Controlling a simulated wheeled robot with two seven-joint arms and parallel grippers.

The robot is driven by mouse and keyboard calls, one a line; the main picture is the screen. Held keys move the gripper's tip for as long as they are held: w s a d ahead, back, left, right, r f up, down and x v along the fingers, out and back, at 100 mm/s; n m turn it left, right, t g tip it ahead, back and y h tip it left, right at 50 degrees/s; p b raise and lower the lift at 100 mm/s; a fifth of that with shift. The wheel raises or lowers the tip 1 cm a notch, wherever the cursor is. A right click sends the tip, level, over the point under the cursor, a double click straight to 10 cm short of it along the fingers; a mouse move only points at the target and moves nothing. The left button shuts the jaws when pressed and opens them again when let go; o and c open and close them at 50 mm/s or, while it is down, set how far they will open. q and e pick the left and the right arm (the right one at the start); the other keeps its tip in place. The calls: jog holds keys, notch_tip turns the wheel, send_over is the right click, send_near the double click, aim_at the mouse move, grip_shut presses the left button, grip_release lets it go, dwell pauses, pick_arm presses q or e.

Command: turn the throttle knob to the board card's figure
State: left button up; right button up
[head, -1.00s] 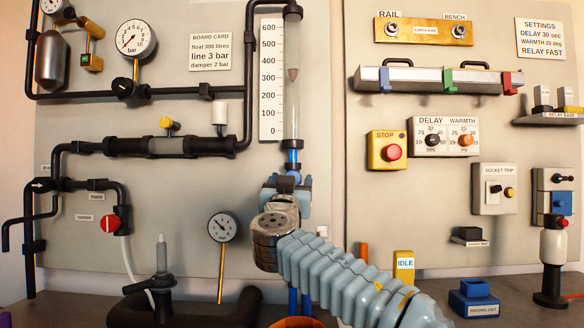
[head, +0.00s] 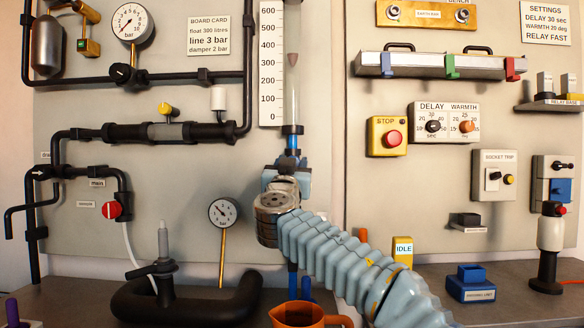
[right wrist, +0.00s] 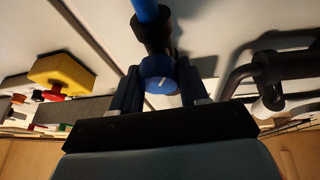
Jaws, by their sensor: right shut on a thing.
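The board card (head: 208,36) reads float 300 litres, line 3 bar, damper 2 bar. The clear flow tube (head: 292,95) stands beside a 0 to 600 scale (head: 269,75). Its brownish float (head: 292,59) sits near the 300 mark, seemingly slightly above it. The blue throttle knob (right wrist: 158,73), with a white mark, is under the tube on the pipe. My right gripper (right wrist: 158,88) is shut on it, one finger on each side. In the head view my right wrist (head: 277,207) hides the knob. My left gripper is out of view.
An orange jug (head: 300,315) stands on the bench below my right forearm. A gauge on a brass stem (head: 223,213) and a thick black pipe (head: 190,305) are left of my wrist. The yellow IDLE block (head: 402,250) is close right of my forearm.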

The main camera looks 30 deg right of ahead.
jog(key=m+b, duration=0.2)
jog(key=shift+f+g+h+b, duration=0.3)
jog(key=shift+f+h, duration=0.05)
jog(key=shift+h, duration=0.05)
jog(key=shift+r+m+g+h+b, duration=0.1)
jog(key=shift+m+g+h+b, duration=0.25)
jog(key=shift+m, duration=0.45)
jog(key=shift+r+m+g, duration=0.25)
jog(key=shift+m+g, duration=0.2)
jog(key=shift+m, duration=0.45)
jog(key=o, duration=1)
